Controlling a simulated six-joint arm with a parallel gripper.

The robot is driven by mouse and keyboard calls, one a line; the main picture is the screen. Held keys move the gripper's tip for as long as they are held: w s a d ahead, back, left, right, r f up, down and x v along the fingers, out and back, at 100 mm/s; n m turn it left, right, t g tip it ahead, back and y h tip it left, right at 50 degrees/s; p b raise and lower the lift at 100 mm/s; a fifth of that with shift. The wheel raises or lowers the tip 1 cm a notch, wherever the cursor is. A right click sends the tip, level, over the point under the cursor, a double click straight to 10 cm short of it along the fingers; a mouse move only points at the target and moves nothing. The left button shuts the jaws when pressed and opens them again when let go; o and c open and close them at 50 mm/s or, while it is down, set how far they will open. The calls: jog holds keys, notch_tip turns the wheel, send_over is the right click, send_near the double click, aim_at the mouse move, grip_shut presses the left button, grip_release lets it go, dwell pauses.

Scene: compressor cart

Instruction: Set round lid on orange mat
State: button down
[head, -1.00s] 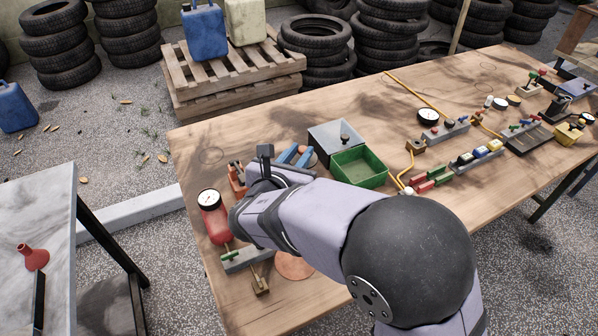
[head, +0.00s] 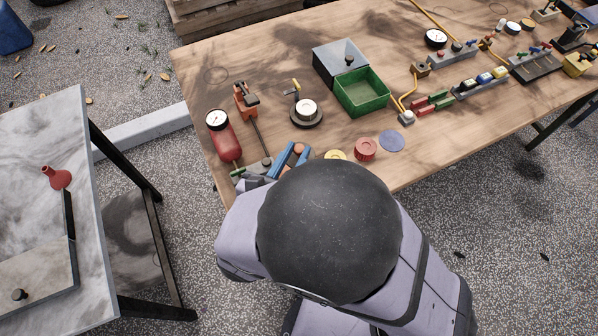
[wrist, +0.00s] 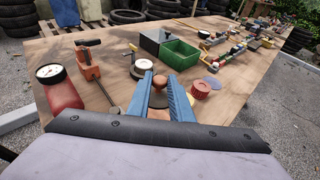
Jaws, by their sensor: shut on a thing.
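My gripper (wrist: 160,84) shows as two blue fingers, closed on the round lid (wrist: 159,82). The lid's brown wooden knob sits between the fingertips, and a brownish disc shows below it, partly covered by the fingers. In the head view my gripper (head: 290,157) is near the table's front edge, with the orange-brown knob (head: 300,147) between its fingers. I cannot tell how high the lid is above the table. The orange mat is not visible in the current views; my arm covers much of the table's front edge.
Left of my gripper are a red cylinder with a gauge (head: 224,138) and an orange clamp (head: 245,98). A red round piece (head: 365,149) and blue disc (head: 391,140) lie right.

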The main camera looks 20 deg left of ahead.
jog(key=shift+f, duration=2.95)
jog(key=shift+f, duration=0.1)
jog(key=shift+f, duration=1.95)
jog(key=shift+f, duration=0.15)
jog(key=c, duration=1.6)
grip_release()
